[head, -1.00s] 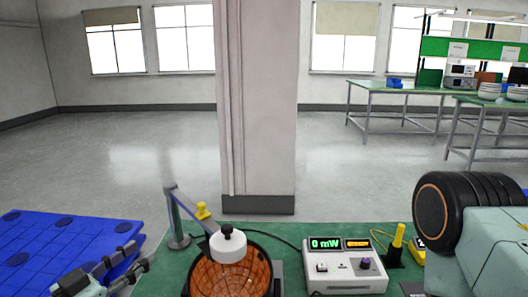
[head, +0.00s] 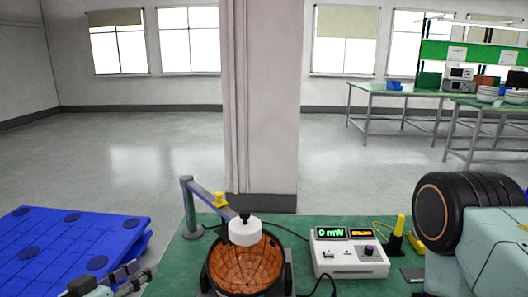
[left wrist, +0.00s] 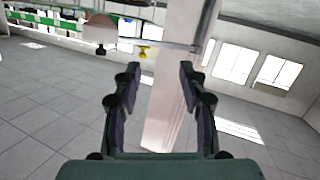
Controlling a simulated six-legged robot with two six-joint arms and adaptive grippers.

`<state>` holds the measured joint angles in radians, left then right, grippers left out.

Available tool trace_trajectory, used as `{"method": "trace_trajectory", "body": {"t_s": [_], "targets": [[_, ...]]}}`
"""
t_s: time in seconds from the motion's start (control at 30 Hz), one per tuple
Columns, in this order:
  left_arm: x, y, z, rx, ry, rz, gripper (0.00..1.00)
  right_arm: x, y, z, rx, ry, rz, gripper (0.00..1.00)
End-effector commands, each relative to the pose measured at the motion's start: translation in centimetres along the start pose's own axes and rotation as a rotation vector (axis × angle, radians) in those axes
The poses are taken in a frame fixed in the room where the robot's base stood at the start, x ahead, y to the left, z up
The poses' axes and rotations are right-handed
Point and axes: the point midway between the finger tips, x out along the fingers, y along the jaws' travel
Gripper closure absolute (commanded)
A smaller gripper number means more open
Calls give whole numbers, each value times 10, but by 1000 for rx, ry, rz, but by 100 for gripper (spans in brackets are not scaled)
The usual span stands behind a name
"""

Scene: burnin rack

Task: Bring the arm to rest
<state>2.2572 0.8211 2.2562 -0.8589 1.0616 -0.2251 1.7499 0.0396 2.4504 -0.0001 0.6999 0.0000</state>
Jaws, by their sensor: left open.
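My left gripper (head: 135,277) shows at the bottom left of the head view, low between the blue panel and the green bench, partly cut off by the bottom edge. In the left wrist view it (left wrist: 160,85) has its two dark fingers spread apart with nothing between them. The room's floor, pillar and windows show beyond the fingers. My right gripper is not in view.
A green bench (head: 190,250) holds an orange-lined bowl (head: 245,268) under a white, black-knobbed piece (head: 245,232) on a bracket arm (head: 188,210). A meter (head: 349,257) reads 0 mW. A blue panel (head: 60,245) lies left. A pillar (head: 262,100) stands behind.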

Motion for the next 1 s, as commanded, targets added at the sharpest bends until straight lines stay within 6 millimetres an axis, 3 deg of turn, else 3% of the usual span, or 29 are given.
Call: {"method": "trace_trajectory", "body": {"t_s": [0.17,0.37,0.5,0.7,0.8,1.0], "targets": [[-4,1,56,-120,-196,-72,58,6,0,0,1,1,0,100],[-36,11,159,-255,-528,-200,58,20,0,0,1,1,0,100],[-84,24,239,-307,-792,-315,58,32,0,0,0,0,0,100],[-165,42,329,-271,-1115,-446,58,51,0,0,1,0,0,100],[-192,50,355,-217,-1211,-450,58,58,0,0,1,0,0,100],[-215,61,381,-159,-1297,-415,58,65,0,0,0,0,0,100]]}}
